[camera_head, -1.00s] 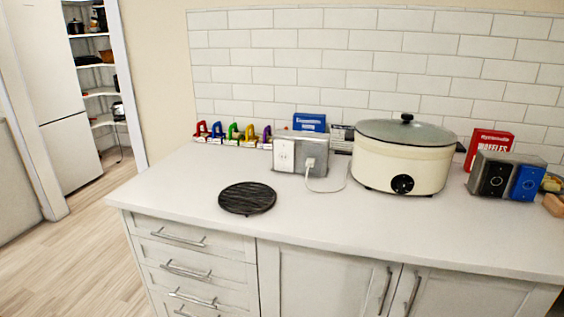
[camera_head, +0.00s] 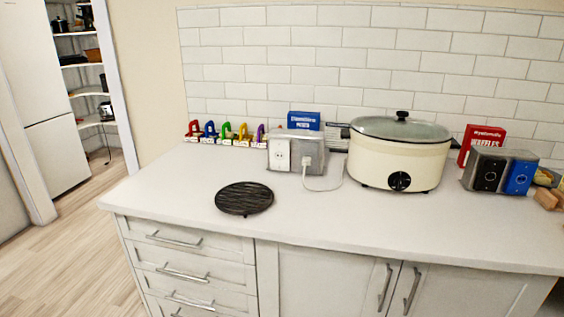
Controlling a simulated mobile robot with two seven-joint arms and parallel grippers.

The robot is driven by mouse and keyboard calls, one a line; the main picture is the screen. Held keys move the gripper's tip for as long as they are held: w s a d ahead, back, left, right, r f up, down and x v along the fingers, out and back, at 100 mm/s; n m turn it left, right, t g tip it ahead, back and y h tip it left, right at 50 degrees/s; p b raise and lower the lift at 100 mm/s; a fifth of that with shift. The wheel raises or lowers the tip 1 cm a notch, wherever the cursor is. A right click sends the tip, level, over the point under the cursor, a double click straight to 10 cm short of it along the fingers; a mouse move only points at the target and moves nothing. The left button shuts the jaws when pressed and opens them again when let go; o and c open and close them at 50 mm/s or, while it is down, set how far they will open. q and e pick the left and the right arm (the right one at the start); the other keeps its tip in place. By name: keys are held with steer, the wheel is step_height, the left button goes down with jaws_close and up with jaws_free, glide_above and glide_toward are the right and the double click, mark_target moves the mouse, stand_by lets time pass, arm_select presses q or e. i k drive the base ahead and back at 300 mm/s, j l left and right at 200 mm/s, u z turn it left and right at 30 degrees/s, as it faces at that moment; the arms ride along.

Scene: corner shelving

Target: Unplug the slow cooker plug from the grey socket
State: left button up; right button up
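The cream slow cooker (camera_head: 395,165) with a glass lid and a black dial stands on the counter, right of centre. The grey socket box (camera_head: 296,153) stands to its left with a white outlet plate on its front. The white plug (camera_head: 307,161) sits at the right part of the box's front, and looks plugged in. Its white cord (camera_head: 325,188) loops over the counter towards the slow cooker. Neither of my grippers is in view.
A round black trivet (camera_head: 244,198) lies in front of the socket. Several coloured padlock-like items (camera_head: 226,134) line the wall at left. A blue box (camera_head: 304,121) stands behind the socket. A red waffles box (camera_head: 482,142) and a grey-and-blue switch box (camera_head: 499,171) stand at right.

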mark_target(307, 160)
steer(key=i+j, duration=0.15)
steer(key=j, duration=0.25)
steer(key=i+j, duration=0.15)
steer(key=j, duration=0.25)
steer(key=i+j, duration=0.15)
steer(key=j, duration=0.25)
steer(key=i+j, duration=0.15)
steer(key=j, duration=0.25)
steer(key=i+j, duration=0.15)
steer(key=j, duration=0.25)
steer(key=i+j, duration=0.1)
steer(key=j, duration=0.3)
steer(key=i+z, duration=0.05)
